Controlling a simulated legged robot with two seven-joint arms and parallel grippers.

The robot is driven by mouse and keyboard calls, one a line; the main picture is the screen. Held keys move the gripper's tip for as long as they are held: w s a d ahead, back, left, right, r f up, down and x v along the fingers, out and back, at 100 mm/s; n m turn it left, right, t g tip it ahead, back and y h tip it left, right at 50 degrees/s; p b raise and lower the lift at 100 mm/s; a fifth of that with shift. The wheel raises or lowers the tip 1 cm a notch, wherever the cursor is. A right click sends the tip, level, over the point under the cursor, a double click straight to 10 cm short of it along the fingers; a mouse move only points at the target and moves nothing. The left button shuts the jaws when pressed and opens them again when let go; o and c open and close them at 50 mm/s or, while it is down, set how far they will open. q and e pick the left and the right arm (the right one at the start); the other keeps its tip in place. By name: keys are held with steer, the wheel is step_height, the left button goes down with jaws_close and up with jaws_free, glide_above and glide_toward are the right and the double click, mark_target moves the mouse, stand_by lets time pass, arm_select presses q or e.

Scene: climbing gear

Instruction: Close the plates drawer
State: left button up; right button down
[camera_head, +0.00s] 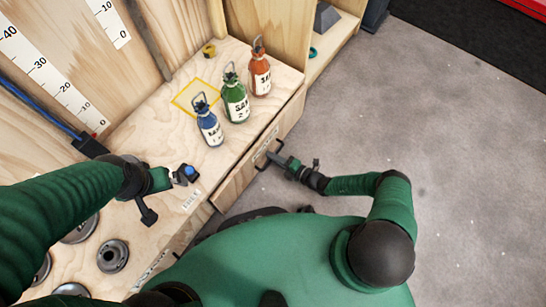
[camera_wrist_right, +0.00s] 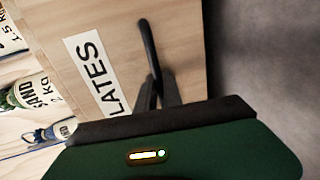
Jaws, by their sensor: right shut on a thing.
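The plates drawer has a wooden front (camera_head: 240,177) below the bench top. Its white label, partly cut off, reads "LATES" (camera_wrist_right: 97,72) in the right wrist view. A black bar handle (camera_wrist_right: 149,48) stands out from this front. My right gripper (camera_head: 273,159) is at the handle and shut on it; its fingers (camera_wrist_right: 158,95) meet the bar in the wrist view. How far the drawer stands out is hard to tell from the head view. My left gripper (camera_head: 187,174) hangs over the bench top, apart from the drawer; its jaw opening is unclear.
Blue (camera_head: 209,125), green (camera_head: 235,102) and orange (camera_head: 260,73) sand bottles stand on the bench top (camera_head: 150,130) near a yellow square outline (camera_head: 190,92). Round metal plates (camera_head: 113,256) lie at lower left. Grey floor (camera_head: 440,150) at right is clear.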

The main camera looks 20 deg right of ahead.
steer(key=b+x, duration=0.1)
steer(key=x, duration=0.3)
steer(key=shift+w+r+b, duration=0.1)
steer(key=shift+r+b, duration=0.05)
steer(key=shift+b, duration=0.25)
steer(key=shift+w+a+r, duration=0.1)
steer(key=shift+r, duration=0.1)
steer(key=c, duration=1.8)
jaws_free()
steer(key=shift+f, duration=0.1)
steer(key=shift+o, duration=0.2)
steer(key=shift+w, duration=0.1)
steer(key=shift+a, duration=0.1)
